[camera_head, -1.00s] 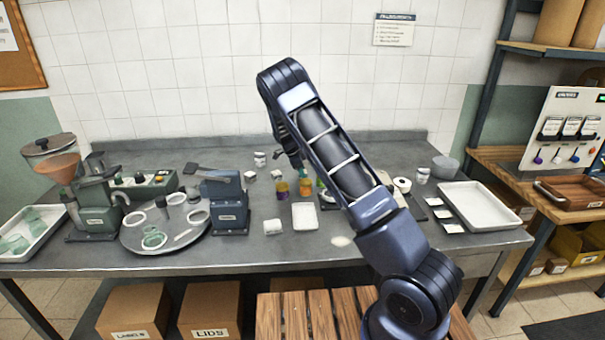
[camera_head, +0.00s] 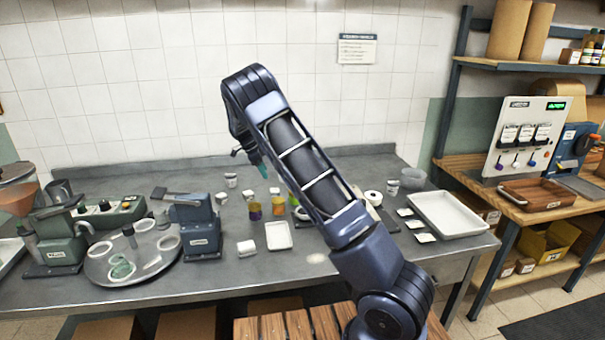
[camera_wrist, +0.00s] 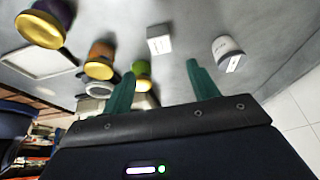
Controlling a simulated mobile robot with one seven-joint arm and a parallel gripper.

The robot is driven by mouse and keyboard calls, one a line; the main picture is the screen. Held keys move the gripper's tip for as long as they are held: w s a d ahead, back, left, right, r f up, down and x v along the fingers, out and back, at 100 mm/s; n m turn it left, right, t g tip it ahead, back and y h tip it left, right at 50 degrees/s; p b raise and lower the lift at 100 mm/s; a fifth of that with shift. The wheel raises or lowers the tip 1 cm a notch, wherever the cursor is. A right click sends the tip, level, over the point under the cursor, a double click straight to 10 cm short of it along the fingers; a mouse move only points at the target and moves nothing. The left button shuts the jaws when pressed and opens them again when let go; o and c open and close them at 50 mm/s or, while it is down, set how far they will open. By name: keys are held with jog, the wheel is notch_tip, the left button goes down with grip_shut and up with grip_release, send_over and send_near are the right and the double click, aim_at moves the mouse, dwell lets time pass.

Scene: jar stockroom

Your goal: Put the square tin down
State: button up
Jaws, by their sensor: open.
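My gripper (camera_wrist: 160,70) is open, with nothing between its teal fingers. In the head view my gripper (camera_head: 261,170) hangs above the back part of the table, partly hidden by my arm. A small white box-shaped item with a dark label mark (camera_wrist: 160,40) stands on the grey table beyond the fingertips, apart from them; it looks like the square tin. It seems to be the small pale block (camera_head: 249,194) in the head view. A round white jar with a label (camera_wrist: 229,52) stands to its right in the wrist view.
Jars with gold-coloured bases or lids, purple (camera_wrist: 44,22), orange (camera_wrist: 101,58) and green (camera_wrist: 142,74), stand close by the gripper. A white tray (camera_head: 279,236), a blue press (camera_head: 200,228) and a larger tray (camera_head: 448,214) share the table (camera_head: 330,180). Its front middle has free room.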

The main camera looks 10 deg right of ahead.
jog(key=s+d+r+n+t+y, duration=0.1)
jog(key=s+d+r+n+y, duration=0.55)
jog(key=s+d+r, duration=1.3)
jog(key=s+d+r+n+t+h, duration=0.1)
jog(key=s+n, duration=0.4)
jog(key=s, duration=1.1)
jog(key=s+d+r+n+t+h, duration=0.1)
jog(key=s+n, duration=0.5)
jog(key=s, duration=1)
jog(key=shift+d+t, duration=0.6)
jog(key=shift+t, duration=0.2)
jog(key=shift+n, duration=0.25)
